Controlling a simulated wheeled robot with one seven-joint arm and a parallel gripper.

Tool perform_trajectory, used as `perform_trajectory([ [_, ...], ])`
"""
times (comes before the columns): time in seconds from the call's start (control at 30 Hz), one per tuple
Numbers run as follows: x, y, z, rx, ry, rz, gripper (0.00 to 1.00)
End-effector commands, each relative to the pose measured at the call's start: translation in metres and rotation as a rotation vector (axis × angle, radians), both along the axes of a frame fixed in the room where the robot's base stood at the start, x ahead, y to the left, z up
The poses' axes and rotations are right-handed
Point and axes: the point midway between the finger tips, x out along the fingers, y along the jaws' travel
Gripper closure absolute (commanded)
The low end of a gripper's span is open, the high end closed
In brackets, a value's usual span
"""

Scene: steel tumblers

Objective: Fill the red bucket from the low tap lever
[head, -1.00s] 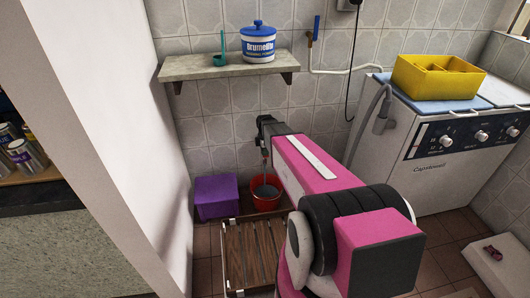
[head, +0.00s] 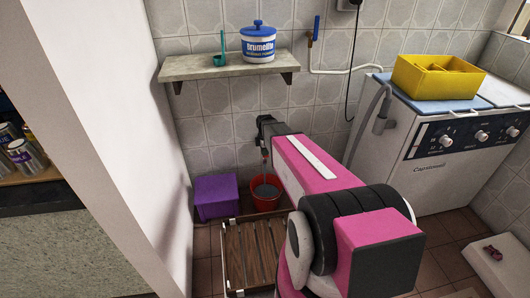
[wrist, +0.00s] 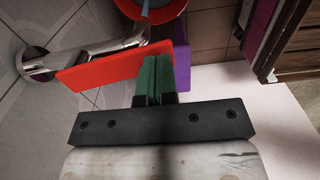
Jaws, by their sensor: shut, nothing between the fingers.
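The red bucket (head: 266,203) stands on the floor against the tiled wall in the head view, with greyish content inside. Part of its rim (wrist: 138,12) shows at the top of the wrist view, where a pale blue streak that looks like water runs into it. A metal tap (wrist: 85,55) comes from the wall at left in the wrist view, with a flat red lever (wrist: 112,72). My gripper (wrist: 154,68) has its green fingers shut and empty at the lever's right end. I cannot tell if they touch it. My gripper's tip is small in the head view (head: 265,150).
A purple box (head: 216,196) stands left of the bucket, and a wooden slatted rack (head: 253,255) stands in front. A shelf (head: 228,69) with a tub is above. A washing machine (head: 440,170) is at right. A white wall (head: 120,130) closes the left side.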

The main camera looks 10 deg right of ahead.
Motion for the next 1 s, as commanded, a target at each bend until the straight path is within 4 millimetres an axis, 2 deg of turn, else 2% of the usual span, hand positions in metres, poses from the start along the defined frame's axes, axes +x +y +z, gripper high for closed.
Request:
perform_trajectory([
  [0.5,0.0,0.0,0.015,0.0,0.0,0.0,1.0],
  [0.87,0.0,0.0,0.017,0.0,0.0,0.0,1.0],
  [1.0,-0.002,0.004,0.025,0.0,-0.001,0.0,1.0],
])
